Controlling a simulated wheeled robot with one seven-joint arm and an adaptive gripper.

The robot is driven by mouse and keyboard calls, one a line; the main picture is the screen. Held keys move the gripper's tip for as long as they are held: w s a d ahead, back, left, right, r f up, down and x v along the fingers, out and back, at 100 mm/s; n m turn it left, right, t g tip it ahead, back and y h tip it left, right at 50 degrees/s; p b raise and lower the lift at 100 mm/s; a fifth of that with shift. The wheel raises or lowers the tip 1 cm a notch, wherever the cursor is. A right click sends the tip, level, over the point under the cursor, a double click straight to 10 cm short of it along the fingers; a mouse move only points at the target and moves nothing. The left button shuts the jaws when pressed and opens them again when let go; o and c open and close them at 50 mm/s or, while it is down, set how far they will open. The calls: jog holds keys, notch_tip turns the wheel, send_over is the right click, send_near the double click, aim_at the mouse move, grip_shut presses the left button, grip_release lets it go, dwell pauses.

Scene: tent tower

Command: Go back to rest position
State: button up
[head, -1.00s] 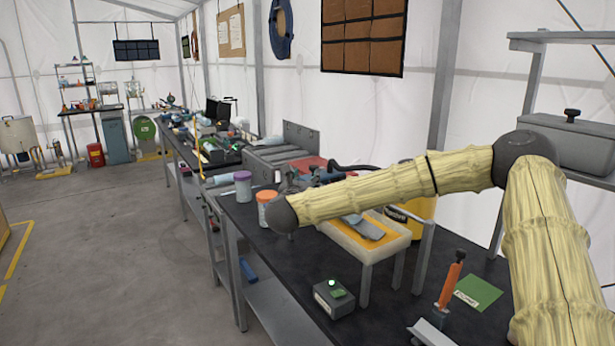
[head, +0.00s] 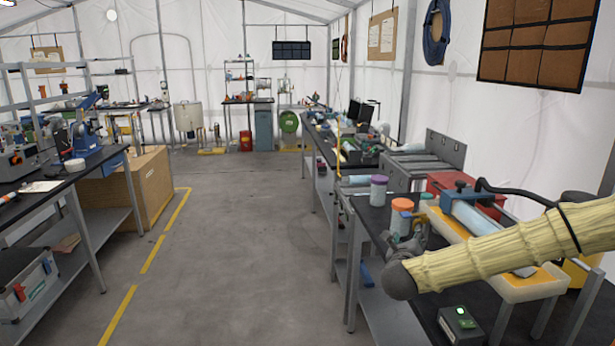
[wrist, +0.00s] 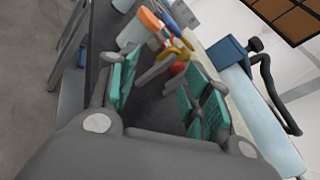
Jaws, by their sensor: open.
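My arm (head: 510,248), in a pale ribbed sleeve with a dark grey joint, reaches in from the right in the head view. It passes over the right-hand workbench. In the wrist view, my gripper (wrist: 158,88) has two teal-padded fingers spread apart. Nothing is held between them. Beyond the fingers are a white container with an orange lid (wrist: 150,22) and a red and yellow item (wrist: 178,62). The gripper is hard to make out in the head view, near the arm's dark end.
The right bench carries purple-lidded (head: 378,190) and orange-lidded (head: 402,217) containers, a yellow-topped stand (head: 500,284) and a small box with a green light (head: 460,322). Another bench (head: 90,170) and a wooden crate (head: 140,188) stand left. The grey floor (head: 240,240) between is clear.

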jog(key=s+a+f+n+g+y, duration=0.2)
jog(key=s+a+f+n, duration=0.2)
jog(key=s+f+n, duration=0.45)
jog(key=s+a+f+n+g+y, duration=0.25)
jog(key=s+a+f+n, duration=0.2)
jog(key=f, duration=0.75)
jog(key=s+a+f+n+g+y, duration=0.1)
jog(key=s+a+f+n+y, duration=0.2)
jog(key=s+a+f+n, duration=0.5)
jog(key=s+d+f+n+g, duration=0.3)
jog(key=s+f+n, duration=0.1)
jog(key=s, duration=0.7)
jog(key=s+d+f+n+g, duration=0.3)
jog(key=s+f, duration=0.3)
jog(key=s, duration=0.6)
jog(key=s+d+f+n+g+h, duration=0.1)
jog(key=s+d+f+n+g, duration=0.2)
jog(key=s+n, duration=0.3)
jog(key=s+f, duration=0.1)
jog(key=s, duration=0.4)
jog(key=shift+s+d+f+g, duration=0.2)
jog(key=shift+s+f+g, duration=0.1)
jog(key=shift+f+g, duration=0.1)
